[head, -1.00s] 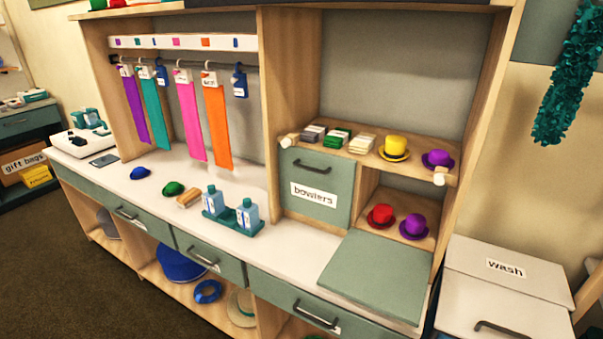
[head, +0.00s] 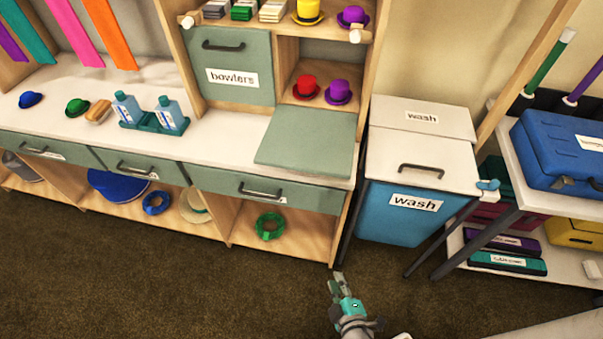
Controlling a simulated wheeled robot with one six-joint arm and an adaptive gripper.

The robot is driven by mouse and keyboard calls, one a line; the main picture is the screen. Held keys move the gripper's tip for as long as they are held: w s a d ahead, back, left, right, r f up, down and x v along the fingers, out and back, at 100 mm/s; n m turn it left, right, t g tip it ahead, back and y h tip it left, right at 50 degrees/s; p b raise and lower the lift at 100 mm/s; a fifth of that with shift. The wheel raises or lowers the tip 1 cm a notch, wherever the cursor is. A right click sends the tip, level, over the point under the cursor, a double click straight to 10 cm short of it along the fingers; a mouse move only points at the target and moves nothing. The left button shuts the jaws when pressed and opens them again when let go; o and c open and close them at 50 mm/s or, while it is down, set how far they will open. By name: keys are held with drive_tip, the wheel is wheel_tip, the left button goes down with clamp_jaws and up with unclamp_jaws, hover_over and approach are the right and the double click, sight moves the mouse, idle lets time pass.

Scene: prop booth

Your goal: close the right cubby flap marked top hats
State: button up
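The right cubby flap (head: 305,140) is a grey-green panel that lies folded down flat on the white counter, its inner face up. Its top hats mark does not show. The open cubby above it holds a red top hat (head: 306,87) and a purple top hat (head: 339,92). The left flap (head: 231,67), marked bowlers, stands upright and closed. My gripper (head: 337,284) is low at the bottom centre, over the carpet, in front of the cabinet and well apart from the flap. Its fingers are small in view, and I cannot tell whether they are open.
A blue wash bin (head: 404,213) with a white lid stands right of the cabinet. A shelf rack with a blue case (head: 563,150) stands farther right. Drawers (head: 263,190) with handles run under the counter. Bottles (head: 171,113) stand on the counter. The carpet in front is clear.

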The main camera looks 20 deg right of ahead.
drive_tip(key=w+n+h, duration=0.1)
drive_tip(key=w+h, duration=0.1)
drive_tip(key=w, duration=0.5)
drive_tip(key=t+h, duration=0.4)
drive_tip(key=h, duration=0.3)
approach(302, 174)
wheel_tip(302, 174, up, 3)
drive_tip(key=s+a, duration=0.1)
drive_tip(key=s, duration=0.1)
drive_tip(key=x, duration=1)
drive_tip(key=shift+f, duration=0.15)
clamp_jaws()
